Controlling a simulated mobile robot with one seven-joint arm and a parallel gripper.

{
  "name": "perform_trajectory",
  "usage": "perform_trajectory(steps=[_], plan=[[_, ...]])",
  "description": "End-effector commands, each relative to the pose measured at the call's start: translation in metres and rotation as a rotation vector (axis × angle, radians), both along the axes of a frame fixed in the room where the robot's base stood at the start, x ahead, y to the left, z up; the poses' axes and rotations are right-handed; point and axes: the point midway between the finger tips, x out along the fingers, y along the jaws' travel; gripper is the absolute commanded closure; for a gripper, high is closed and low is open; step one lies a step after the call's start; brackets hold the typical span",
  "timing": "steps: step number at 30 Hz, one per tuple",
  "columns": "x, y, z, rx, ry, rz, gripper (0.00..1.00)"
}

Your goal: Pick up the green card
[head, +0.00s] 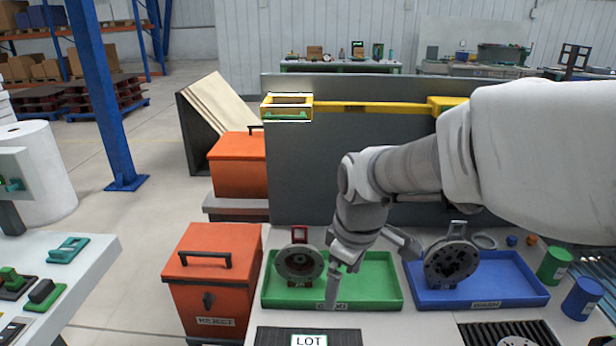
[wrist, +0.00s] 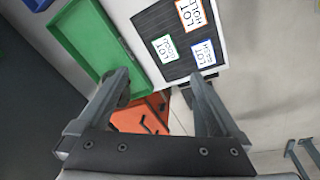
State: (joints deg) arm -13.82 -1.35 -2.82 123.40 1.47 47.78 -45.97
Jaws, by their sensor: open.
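The green card (wrist: 164,47) is a white card with a green border and the word LOT, lying on a dark ribbed mat (wrist: 150,22) in the wrist view. In the head view it appears at the bottom edge (head: 308,340), partly cut off. My gripper (wrist: 160,80) is open and empty, its two fingers apart with the green card beyond the gap between them. In the head view my gripper (head: 370,275) is over the green tray (head: 382,290), away from the card.
An orange-bordered card (wrist: 195,14) and a blue-bordered card (wrist: 204,54) lie beside the green card. A blue tray (head: 500,292) stands to the right of the green one. Round metal parts sit in both trays. An orange reject box (head: 208,285) stands at the left.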

Motion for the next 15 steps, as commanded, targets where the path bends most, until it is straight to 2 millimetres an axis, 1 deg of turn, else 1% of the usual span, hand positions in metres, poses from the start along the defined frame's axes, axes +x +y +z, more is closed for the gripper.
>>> perform_trajectory(steps=[1, 3, 6, 9, 12, 15], plan=[[0.010, 0.009, -0.013, -0.018, 0.030, 0.078, 0.00], [0.021, 0.021, -0.030, -0.040, 0.059, 0.186, 0.00], [0.034, 0.035, -0.053, -0.064, 0.093, 0.324, 0.00], [0.042, 0.046, -0.073, -0.082, 0.122, 0.432, 0.00], [0.046, 0.054, -0.087, -0.092, 0.141, 0.506, 0.00], [0.048, 0.057, -0.096, -0.099, 0.151, 0.545, 0.00]])
